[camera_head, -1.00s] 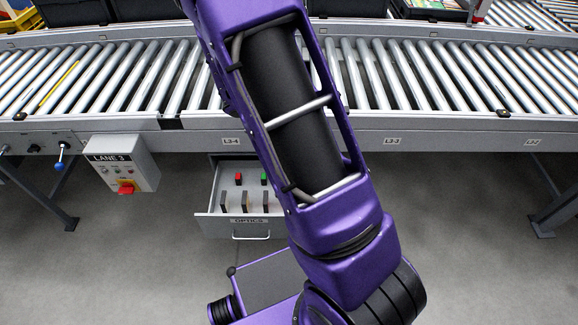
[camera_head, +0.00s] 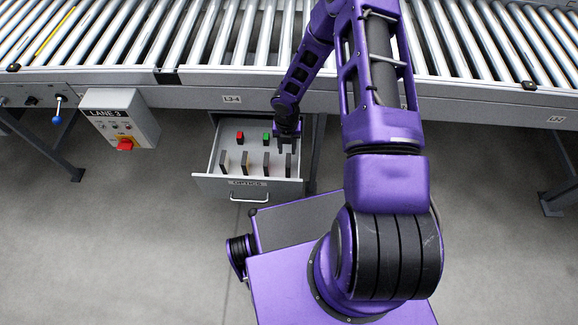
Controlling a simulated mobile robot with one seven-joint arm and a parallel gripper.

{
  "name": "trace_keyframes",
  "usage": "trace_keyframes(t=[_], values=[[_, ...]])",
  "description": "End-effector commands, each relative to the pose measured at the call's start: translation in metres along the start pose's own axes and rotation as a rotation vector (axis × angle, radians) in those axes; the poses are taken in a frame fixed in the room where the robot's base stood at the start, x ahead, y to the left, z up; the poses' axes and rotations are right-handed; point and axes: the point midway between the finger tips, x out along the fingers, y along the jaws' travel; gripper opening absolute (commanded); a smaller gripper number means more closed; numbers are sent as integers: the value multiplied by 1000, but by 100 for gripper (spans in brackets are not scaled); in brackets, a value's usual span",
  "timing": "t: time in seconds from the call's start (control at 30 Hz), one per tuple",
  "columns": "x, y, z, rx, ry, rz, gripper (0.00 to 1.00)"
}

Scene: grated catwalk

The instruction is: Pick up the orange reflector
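The open drawer labelled OPTICS (camera_head: 247,184) holds a red block (camera_head: 240,138) and a green block (camera_head: 266,137) toward the back. Several thin upright pieces stand in a row nearer the front, dark or tan on the sides I see, such as a tan one (camera_head: 245,161). I cannot make out an orange reflector; its face may be turned away or hidden behind my gripper. My gripper (camera_head: 287,147) points down over the drawer's back right, right of the green block. Its small dark fingers look apart, with nothing visible between them.
The roller conveyor (camera_head: 210,45) runs across above and behind the drawer. The LANE 3 control box (camera_head: 120,118) with a red knob hangs to the left. A conveyor leg (camera_head: 316,150) stands just right of the drawer. The floor at left is clear.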

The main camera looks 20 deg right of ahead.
Motion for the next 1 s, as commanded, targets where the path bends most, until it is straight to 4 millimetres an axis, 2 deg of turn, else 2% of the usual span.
trace_keyframes(t=[0.03,0.13,0.47,0.7,0.83,1.0], values=[[14,0,-1,-1,1,-1,38],[32,0,-1,-1,1,-1,38],[59,-1,-2,-1,1,-2,38],[94,-4,-6,1,0,-1,38],[102,-4,-6,1,-1,-1,38],[102,-4,-6,1,-1,-1,38]])
